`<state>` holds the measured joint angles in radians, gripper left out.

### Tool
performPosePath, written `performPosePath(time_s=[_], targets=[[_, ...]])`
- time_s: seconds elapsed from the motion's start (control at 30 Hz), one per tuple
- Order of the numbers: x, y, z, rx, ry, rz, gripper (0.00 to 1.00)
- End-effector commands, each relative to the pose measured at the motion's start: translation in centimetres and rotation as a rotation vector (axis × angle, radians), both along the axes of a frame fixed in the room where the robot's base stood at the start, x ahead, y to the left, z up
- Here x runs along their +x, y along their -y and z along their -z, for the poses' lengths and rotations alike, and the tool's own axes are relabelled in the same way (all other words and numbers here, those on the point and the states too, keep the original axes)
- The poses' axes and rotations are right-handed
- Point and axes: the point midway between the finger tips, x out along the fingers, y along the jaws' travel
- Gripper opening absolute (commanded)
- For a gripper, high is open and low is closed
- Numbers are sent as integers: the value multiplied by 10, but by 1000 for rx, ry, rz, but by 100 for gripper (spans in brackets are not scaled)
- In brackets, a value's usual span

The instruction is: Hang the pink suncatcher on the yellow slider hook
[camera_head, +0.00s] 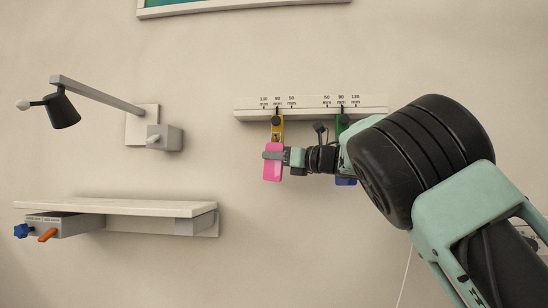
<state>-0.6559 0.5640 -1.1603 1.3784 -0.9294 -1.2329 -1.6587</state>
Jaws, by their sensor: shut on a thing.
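The pink suncatcher (272,171) is a small flat pink piece. It is upright just below the yellow slider hook (277,130). My gripper (273,156) reaches in from the right and is shut on its upper part. The yellow slider hook hangs from the left half of the white rail (310,108), under the printed scale. The top of the suncatcher meets the lower part of the yellow hook in the picture. I cannot tell whether it is on the hook or only in front of it.
A green slider (342,124) hangs further right on the rail, with a blue piece (346,181) below it, partly behind my arm. A wall lamp (62,109) and a white shelf (120,207) are at left. The wall between shelf and rail is clear.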

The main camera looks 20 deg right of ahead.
Motion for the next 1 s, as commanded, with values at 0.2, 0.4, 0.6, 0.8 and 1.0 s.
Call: performPosePath(time_s=[0.2, 0.4, 0.6, 0.8, 1.0], targets=[[0, 0, 0, -6, -5, -1, 0], [0, 0, 1, -25, -25, -1, 0], [0, 0, 3, -43, -46, -1, 0], [0, 0, 5, -63, -65, -1, 0], [0, 0, 7, -72, -75, 0, 0]])
